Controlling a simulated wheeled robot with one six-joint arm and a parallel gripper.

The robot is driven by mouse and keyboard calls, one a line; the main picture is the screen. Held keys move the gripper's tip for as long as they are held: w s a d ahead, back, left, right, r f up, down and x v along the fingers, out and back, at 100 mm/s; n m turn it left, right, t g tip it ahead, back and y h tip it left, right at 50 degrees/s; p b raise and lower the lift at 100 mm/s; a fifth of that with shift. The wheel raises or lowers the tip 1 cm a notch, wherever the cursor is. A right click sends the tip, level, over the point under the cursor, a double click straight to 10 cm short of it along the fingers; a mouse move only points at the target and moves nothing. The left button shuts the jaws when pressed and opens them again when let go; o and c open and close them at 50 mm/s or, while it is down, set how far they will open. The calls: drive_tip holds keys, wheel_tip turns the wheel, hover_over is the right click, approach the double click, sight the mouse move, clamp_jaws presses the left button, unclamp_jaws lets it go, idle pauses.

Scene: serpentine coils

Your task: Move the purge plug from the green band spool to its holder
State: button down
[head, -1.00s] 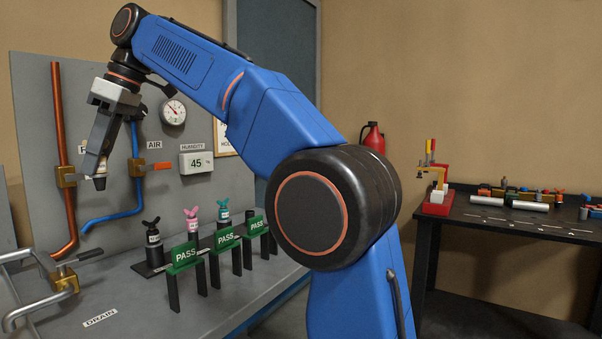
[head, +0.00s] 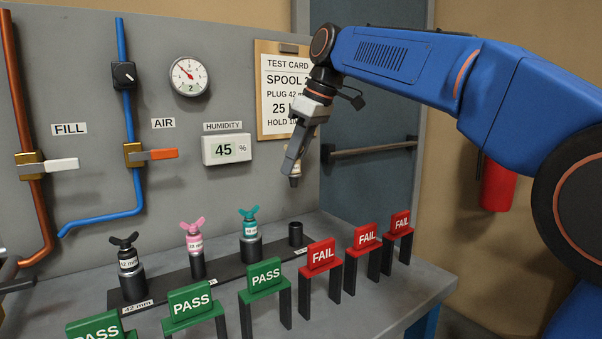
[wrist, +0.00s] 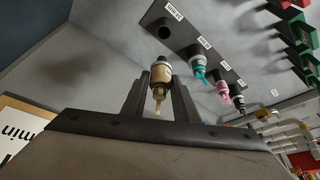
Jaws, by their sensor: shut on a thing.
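My gripper (head: 296,167) is shut on a tan plug with a pale band and a dark end, the purge plug (wrist: 160,75). The plug is between both fingers in the wrist view. In the head view my gripper hangs above the right end of the black holder (head: 170,288), with the plug well clear of it. The holder bears a black plug (head: 127,258), a pink plug (head: 194,240) and a teal plug (head: 249,228) on posts. A dark post (head: 296,234) at its right end carries no plug. No green band spool shows.
Green PASS signs (head: 192,302) and red FAIL signs (head: 321,254) stand on legs along the bench front. A back panel carries pipes, valves, a gauge (head: 190,76) and a humidity display (head: 227,149). A test card (head: 283,75) hangs behind my gripper.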

drive_tip(key=f, duration=0.2)
drive_tip(key=shift+d+f, duration=0.2)
drive_tip(key=shift+f, duration=2.8)
drive_tip(key=shift+s+f, duration=0.1)
drive_tip(key=shift+f, duration=0.5)
drive_tip(key=shift+f, duration=0.35)
drive_tip(key=shift+f, duration=1.15)
drive_tip(key=c, duration=1.3)
unclamp_jaws()
drive_tip(key=shift+r, duration=0.15)
